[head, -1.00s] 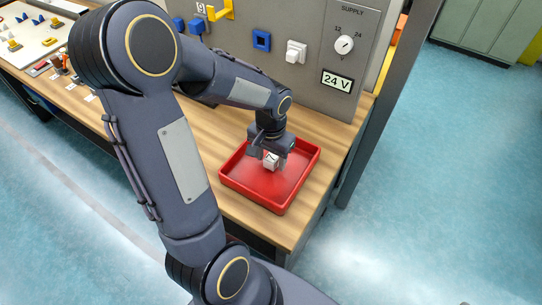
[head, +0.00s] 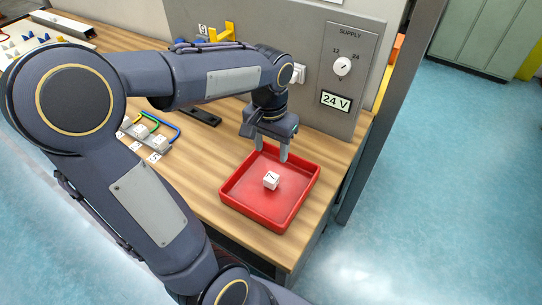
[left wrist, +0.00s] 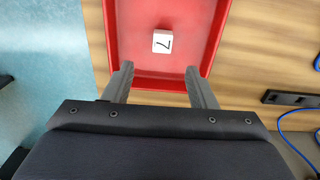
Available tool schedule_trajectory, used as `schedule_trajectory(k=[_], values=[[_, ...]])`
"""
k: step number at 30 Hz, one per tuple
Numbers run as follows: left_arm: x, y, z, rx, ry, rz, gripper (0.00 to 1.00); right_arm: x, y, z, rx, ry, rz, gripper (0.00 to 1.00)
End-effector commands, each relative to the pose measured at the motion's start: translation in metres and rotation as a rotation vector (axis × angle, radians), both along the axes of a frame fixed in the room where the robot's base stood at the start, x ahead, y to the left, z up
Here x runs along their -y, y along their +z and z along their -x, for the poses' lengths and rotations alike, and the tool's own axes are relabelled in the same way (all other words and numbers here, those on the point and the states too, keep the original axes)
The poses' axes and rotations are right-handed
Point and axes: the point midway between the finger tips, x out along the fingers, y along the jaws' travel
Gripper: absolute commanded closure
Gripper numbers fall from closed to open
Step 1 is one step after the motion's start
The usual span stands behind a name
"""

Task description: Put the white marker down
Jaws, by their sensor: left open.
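The white marker (head: 271,180) is a small white cube with a black 7 on its top. It lies on the floor of the red tray (head: 233,203), near the middle. In the left wrist view the marker (left wrist: 162,42) sits beyond the fingertips, inside the tray (left wrist: 150,82). My left gripper (head: 272,152) is open and empty, above the tray's back part and apart from the marker. Its two fingers (left wrist: 158,75) stand wide apart in the left wrist view. My right gripper is not in view.
A panel (head: 357,70) with a dial and a 24 V display stands behind the tray. More white numbered cubes (head: 158,142) and coloured cables (head: 165,127) lie left on the wooden table. The table's front and right edges are close to the tray.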

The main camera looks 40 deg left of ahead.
Motion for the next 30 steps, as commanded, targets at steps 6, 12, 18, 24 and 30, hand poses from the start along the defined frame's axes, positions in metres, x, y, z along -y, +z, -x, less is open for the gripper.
schedule_trajectory(k=[6, 12, 18, 24, 30], values=[[0.033, 0.016, 0.053, 0.175, 0.009, 0.135, 0.48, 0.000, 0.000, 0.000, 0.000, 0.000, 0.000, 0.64], [0.072, 0.014, 0.101, 0.367, 0.024, 0.263, 0.48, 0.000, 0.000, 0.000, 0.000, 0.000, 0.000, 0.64], [0.092, 0.007, 0.121, 0.467, 0.036, 0.322, 0.48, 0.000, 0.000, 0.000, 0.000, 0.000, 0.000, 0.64], [0.094, 0.006, 0.123, 0.478, 0.037, 0.328, 0.48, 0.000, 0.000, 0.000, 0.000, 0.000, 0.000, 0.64], [0.094, 0.006, 0.122, 0.477, 0.037, 0.328, 0.48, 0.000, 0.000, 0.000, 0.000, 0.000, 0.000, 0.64]])
